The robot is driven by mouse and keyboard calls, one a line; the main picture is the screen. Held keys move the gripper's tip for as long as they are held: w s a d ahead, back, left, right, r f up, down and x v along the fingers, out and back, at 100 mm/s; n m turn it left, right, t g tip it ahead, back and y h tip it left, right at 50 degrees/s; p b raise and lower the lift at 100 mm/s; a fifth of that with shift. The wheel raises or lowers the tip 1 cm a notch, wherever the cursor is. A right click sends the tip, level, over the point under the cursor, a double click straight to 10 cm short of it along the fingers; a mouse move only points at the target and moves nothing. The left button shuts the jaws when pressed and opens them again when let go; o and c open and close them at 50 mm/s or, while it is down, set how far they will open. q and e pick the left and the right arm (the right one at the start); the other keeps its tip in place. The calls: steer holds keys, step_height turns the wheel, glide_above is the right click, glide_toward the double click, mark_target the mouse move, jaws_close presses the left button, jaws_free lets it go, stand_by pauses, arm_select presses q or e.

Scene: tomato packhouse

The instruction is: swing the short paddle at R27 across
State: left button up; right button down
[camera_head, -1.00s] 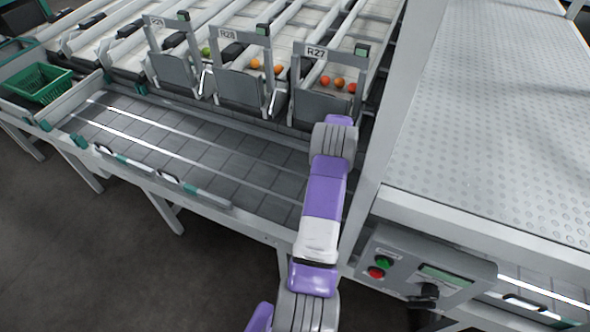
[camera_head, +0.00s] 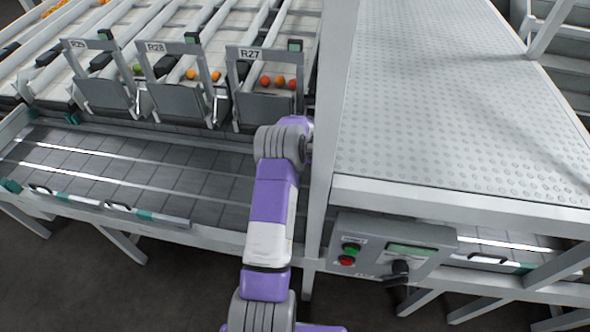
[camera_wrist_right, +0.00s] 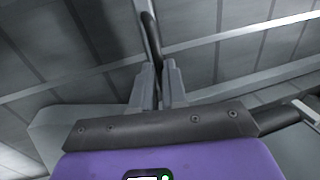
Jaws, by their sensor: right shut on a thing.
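The R27 sign (camera_head: 250,54) is on a grey frame at the end of the rightmost lane, with a grey plate (camera_head: 262,108) below it. My right arm reaches up to just below this frame in the head view, and its wrist hides the gripper there. In the right wrist view my right gripper (camera_wrist_right: 158,88) is shut on a thin dark upright bar (camera_wrist_right: 150,35), which looks like the short paddle. My left gripper is out of view.
Three red-orange tomatoes (camera_head: 279,81) lie behind the R27 plate. Frames R28 (camera_head: 157,47) and R29 (camera_head: 78,44) stand to the left. A grey belt (camera_head: 120,165) runs in front. A post (camera_head: 325,130), a dimpled table (camera_head: 440,100) and a control box (camera_head: 390,248) are close on the right.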

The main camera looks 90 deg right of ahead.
steer(key=shift+s, duration=0.4)
steer(key=c, duration=1.2)
jaws_free()
steer(key=shift+a, duration=0.1)
steer(key=shift+o, duration=0.2)
steer(key=shift+w, duration=0.1)
steer(key=p+v, duration=0.2)
steer(key=v, duration=0.5)
steer(key=shift+r, duration=0.35)
steer(key=shift+w+f, duration=0.1)
